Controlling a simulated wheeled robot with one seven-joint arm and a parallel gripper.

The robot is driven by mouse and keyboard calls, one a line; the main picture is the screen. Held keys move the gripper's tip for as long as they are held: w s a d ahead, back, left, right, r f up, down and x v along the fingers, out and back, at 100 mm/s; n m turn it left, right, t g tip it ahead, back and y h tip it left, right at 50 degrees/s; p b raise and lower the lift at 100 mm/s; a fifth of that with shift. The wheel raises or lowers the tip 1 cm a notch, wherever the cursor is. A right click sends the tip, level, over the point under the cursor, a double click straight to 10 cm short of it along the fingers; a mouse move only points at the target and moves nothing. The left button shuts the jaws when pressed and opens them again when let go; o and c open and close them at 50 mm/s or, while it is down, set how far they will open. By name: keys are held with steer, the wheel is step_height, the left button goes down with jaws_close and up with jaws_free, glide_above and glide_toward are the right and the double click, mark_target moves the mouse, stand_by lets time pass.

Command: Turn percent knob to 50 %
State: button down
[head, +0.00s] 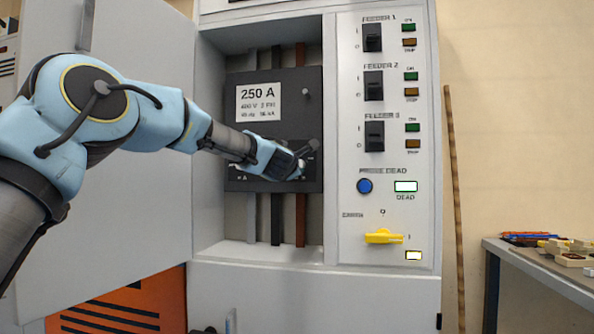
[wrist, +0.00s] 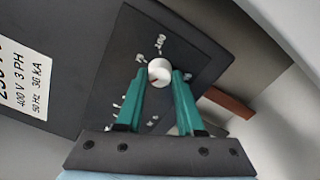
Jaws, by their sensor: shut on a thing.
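The percent knob (wrist: 160,68) is a small white round knob with a dark reddish mark at its lower left, on a dark plate in the wrist view. A "100" label shows just above it; the other scale labels are small or partly covered by the fingers, so I cannot read its setting. My gripper (wrist: 159,76) is shut on the knob, one green finger on each side. In the head view my gripper (head: 298,166) is at the lower right of the dark breaker panel (head: 290,130) and hides the knob.
The breaker panel sits in a recess, with the open cabinet door (head: 130,215) at left. To the right is a grey panel with feeder switches (head: 374,85), a blue button (head: 364,186) and a yellow earthing handle (head: 383,236). A workbench (head: 540,262) stands far right.

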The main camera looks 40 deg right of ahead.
stand_by(0.4)
steer(key=c, duration=0.5)
jaws_free()
steer(key=b+v, duration=0.3)
steer(key=v, duration=0.7)
steer(key=shift+s+a+f, duration=0.1)
steer(key=shift+s+a, duration=0.05)
steer(key=shift+a, duration=0.2)
